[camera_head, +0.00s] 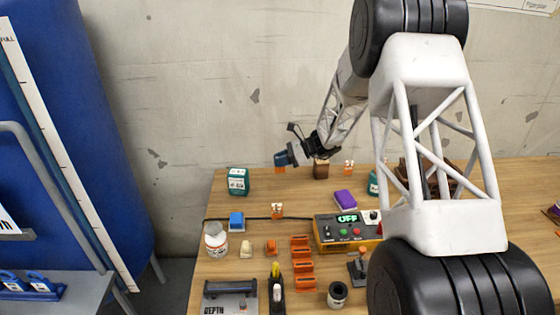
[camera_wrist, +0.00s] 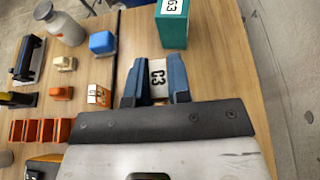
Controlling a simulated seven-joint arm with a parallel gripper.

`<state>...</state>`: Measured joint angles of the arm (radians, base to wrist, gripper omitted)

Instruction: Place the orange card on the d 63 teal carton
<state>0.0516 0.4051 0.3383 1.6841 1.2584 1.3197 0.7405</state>
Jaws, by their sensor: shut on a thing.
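My gripper (camera_head: 281,160) is held above the back of the table, its blue fingers shut on the orange card (camera_head: 281,170), whose lower part shows orange below them. In the wrist view my gripper (camera_wrist: 158,72) has the card (camera_wrist: 158,76) between its two fingers, with a white face marked 63. The d 63 teal carton (camera_head: 238,181) stands on the table to the left of and lower than my gripper. In the wrist view the carton (camera_wrist: 173,28) is just beyond the fingertips, apart from the card, with a white 63 label.
A second teal item (camera_head: 373,184) is partly hidden by my arm. Orange-and-white cards stand near the middle (camera_head: 277,211) and the back (camera_head: 348,168). A blue block (camera_head: 237,221), white bottle (camera_head: 216,240), purple block (camera_head: 345,199) and control box (camera_head: 333,233) stand nearby. Wood around the carton is clear.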

